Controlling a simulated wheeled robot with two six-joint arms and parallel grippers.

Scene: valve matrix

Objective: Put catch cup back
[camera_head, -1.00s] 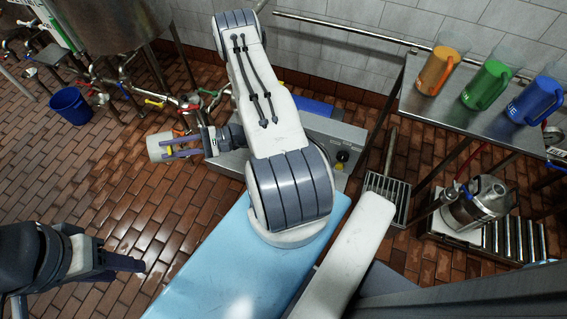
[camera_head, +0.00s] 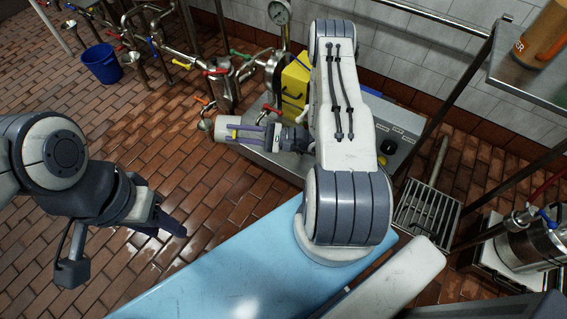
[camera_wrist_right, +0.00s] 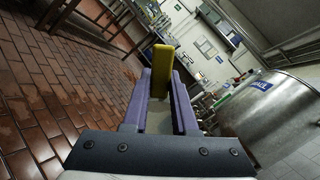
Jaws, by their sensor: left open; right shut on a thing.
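The catch cup (camera_head: 222,129) is a pale, whitish cup held out at the left end of my right gripper, above the floor. My right gripper (camera_head: 243,132) has purple-grey fingers and is shut on the cup. A yellow upright piece (camera_wrist_right: 162,72) shows between its fingers in the right wrist view, apparently the cup's grip; the cup's body is mostly hidden there. My left gripper (camera_head: 168,222) is open and empty over the brick floor at the left, well apart from the cup.
Steel pipes with coloured valve handles (camera_head: 215,71) and a gauge (camera_head: 279,12) run along the back. A yellow box (camera_head: 293,82) stands on a grey unit. A blue bucket (camera_head: 102,65) sits at the far left. A shelf with an orange jug (camera_head: 541,35) is at the right.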

